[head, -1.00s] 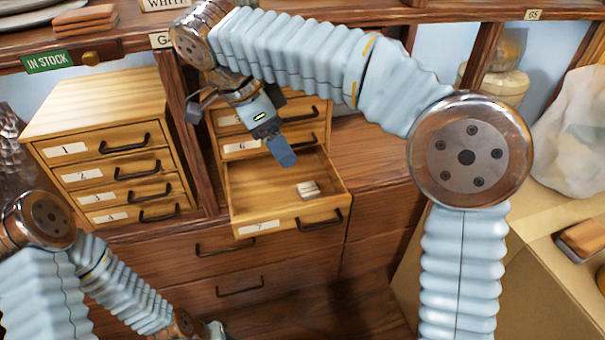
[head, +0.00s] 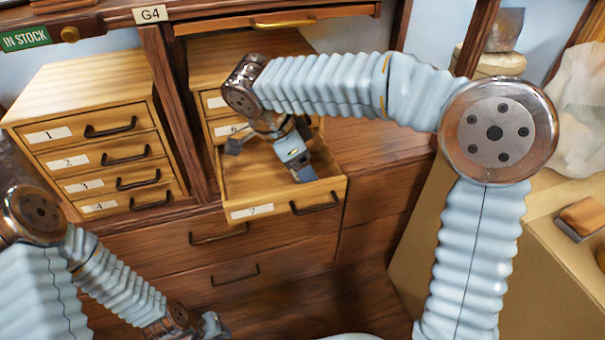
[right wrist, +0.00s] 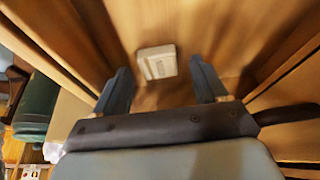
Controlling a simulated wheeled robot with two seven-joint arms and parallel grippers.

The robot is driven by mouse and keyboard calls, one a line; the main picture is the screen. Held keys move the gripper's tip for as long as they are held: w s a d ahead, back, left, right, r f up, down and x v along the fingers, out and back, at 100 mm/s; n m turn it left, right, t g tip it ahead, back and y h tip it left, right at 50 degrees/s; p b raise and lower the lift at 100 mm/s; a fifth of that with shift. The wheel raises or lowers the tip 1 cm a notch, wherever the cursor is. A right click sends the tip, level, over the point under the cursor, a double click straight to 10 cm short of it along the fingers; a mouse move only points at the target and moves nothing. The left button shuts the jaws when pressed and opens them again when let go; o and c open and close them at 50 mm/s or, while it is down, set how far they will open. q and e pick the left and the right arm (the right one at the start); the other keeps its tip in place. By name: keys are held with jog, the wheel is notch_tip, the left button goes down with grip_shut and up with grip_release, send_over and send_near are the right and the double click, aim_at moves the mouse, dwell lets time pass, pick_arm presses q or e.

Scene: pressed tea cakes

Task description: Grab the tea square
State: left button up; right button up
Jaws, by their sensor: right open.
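The tea square is a small pale block (right wrist: 157,62) with a ridged face, lying on the floor of the open drawer 7 (head: 236,187). My right gripper (right wrist: 163,82) is open, with one dark finger on each side of the square's line and the square a little beyond the fingertips. In the head view my right gripper (head: 303,172) reaches down into the drawer and hides the tea square. My left gripper (head: 213,326) is low at the bottom left, away from the drawers, too small and partly cut off to tell its jaws.
A box of shut drawers labelled 1 to 4 (head: 85,85) stands to the left. Drawer 7's front panel and side walls enclose my right gripper closely. A cardboard box (head: 420,230) and a wrapped white bundle (head: 585,120) are at the right.

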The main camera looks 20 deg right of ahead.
jog(key=c, duration=1.1)
